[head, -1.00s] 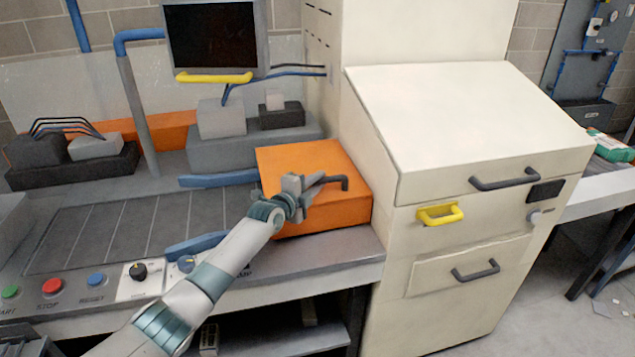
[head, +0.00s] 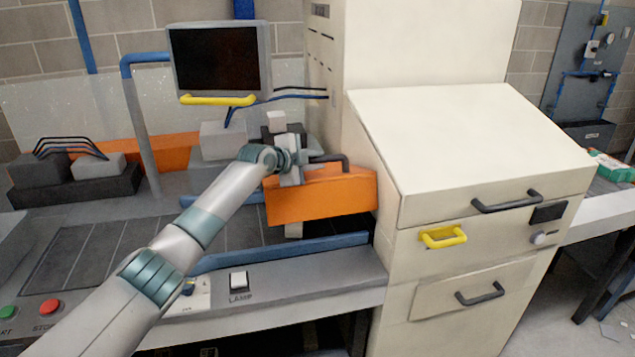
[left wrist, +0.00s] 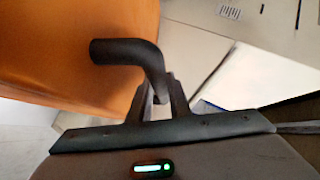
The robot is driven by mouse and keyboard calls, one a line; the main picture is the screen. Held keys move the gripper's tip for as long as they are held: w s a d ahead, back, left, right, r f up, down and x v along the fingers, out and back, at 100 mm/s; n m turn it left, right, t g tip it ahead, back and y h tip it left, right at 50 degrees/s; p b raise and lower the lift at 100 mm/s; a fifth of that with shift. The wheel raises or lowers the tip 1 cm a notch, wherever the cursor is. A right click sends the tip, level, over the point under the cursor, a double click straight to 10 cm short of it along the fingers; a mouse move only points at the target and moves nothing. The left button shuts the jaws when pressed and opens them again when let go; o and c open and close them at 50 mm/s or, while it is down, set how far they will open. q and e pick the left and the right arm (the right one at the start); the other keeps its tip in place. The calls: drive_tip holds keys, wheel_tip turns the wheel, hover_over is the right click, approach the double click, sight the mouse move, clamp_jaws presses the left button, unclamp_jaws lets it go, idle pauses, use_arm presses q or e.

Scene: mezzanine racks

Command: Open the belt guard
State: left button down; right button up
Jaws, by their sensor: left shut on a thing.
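The belt guard (head: 320,197) is an orange cover beside the cream cabinet. It is raised and tilted, with its front edge up off the conveyor. Its dark bent handle (head: 335,160) shows at its top, and large in the left wrist view (left wrist: 132,52). My left gripper (head: 298,163) is at the handle's left part; in the left wrist view its fingers (left wrist: 158,92) are closed around the handle's end. Part of the handle is hidden by the gripper. My right gripper is not in view.
The cream cabinet (head: 470,140) stands close on the right of the guard, with a yellow handle (head: 443,237) and dark handles. A monitor (head: 220,58) hangs behind. Blue rails (head: 285,250) edge the conveyor. A lamp switch (head: 239,281) sits on the front panel.

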use_arm(q)
drive_tip(key=shift+n+g, duration=0.4)
drive_tip(key=shift+g, duration=0.1)
drive_tip(key=w+r+b, duration=0.2)
drive_tip(key=r, duration=0.1)
drive_tip(key=shift+w+a+r, duration=0.2)
drive_tip(key=shift+a, duration=0.15)
drive_tip(key=shift+w+a+r+b, duration=0.2)
drive_tip(key=shift+w+r+b, duration=0.1)
drive_tip(key=shift+w+r, duration=0.4)
drive_tip(key=shift+w+a+r+b, duration=0.25)
drive_tip(key=shift+w+r, duration=0.2)
drive_tip(key=shift+r, duration=0.3)
